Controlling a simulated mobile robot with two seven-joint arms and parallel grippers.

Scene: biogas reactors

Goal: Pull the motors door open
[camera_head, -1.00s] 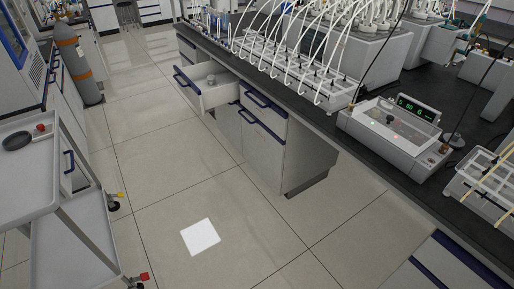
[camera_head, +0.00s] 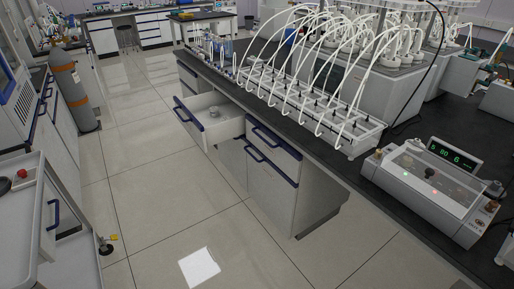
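Neither of my grippers is in view. I cannot single out a part that is clearly the motors door. A grey instrument (camera_head: 430,186) with a clear cover and a green lit display stands on the black bench at the right; its cover looks down. A white rack (camera_head: 305,110) with several white tubes stands behind it on the bench. White reactor heads (camera_head: 400,50) stand on a grey box unit (camera_head: 365,80) at the upper right.
An open drawer (camera_head: 208,120) sticks out from the bench cabinet (camera_head: 280,190) into the aisle. A grey cart (camera_head: 30,210) stands at the left, with a gas cylinder (camera_head: 72,95) behind it. The tiled floor (camera_head: 150,190) between is clear.

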